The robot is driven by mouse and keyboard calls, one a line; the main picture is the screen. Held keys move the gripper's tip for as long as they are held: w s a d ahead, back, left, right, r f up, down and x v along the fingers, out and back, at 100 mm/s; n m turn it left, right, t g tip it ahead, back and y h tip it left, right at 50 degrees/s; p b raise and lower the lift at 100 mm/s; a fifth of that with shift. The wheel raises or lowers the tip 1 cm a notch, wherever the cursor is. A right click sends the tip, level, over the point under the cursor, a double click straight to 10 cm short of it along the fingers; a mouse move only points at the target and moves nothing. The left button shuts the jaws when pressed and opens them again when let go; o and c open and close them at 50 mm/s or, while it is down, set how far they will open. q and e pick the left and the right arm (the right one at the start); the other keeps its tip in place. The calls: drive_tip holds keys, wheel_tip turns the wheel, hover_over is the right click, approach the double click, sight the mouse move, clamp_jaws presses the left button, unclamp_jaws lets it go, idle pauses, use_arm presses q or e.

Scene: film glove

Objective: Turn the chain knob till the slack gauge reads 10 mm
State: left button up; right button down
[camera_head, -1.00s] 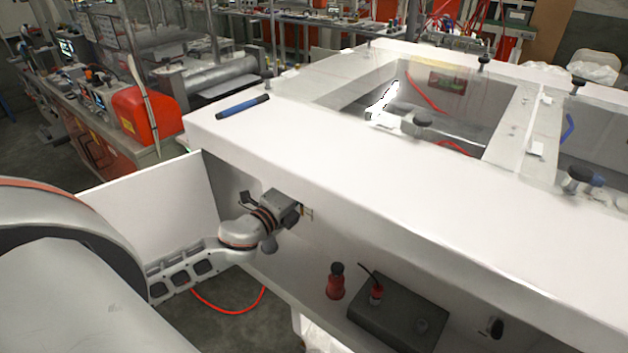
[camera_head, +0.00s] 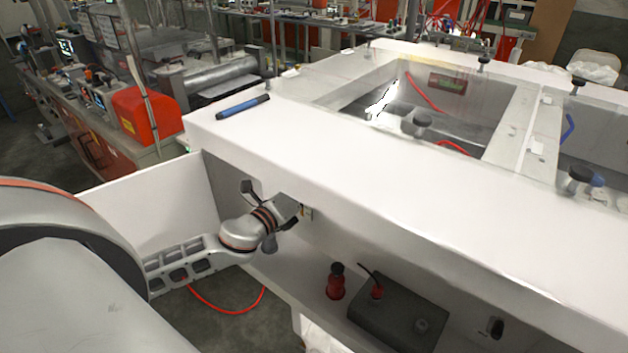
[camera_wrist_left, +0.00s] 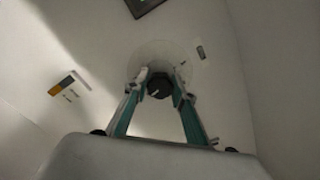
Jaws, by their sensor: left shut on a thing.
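My left gripper (camera_wrist_left: 159,84) reaches the side panel of the white machine (camera_head: 330,160); in the head view it (camera_head: 303,212) is small and largely hidden by its own wrist. In the left wrist view its two fingers close on a dark round knob (camera_wrist_left: 159,90) with a pale mark on its face. The knob sits in front of a pale round disc (camera_wrist_left: 150,55) on the panel. A small slotted plate (camera_wrist_left: 201,52) is right of the disc. A small yellow, white and dark label or gauge (camera_wrist_left: 66,85) is at left; its reading is too small to tell. My right gripper is out of view.
An open white door panel (camera_head: 150,205) stands left of my wrist. A dark box (camera_head: 395,315) and a red-and-black bottle-like part (camera_head: 336,282) are on the lower ledge. A blue marker-like tool (camera_head: 243,106) lies on top. A dark rectangle (camera_wrist_left: 145,5) is at the wrist view's top edge.

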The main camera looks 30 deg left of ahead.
use_arm(q)
drive_tip(key=o, duration=1.1)
drive_tip(key=s, duration=0.8)
drive_tip(key=s+a, duration=0.1)
drive_tip(key=s, duration=0.3)
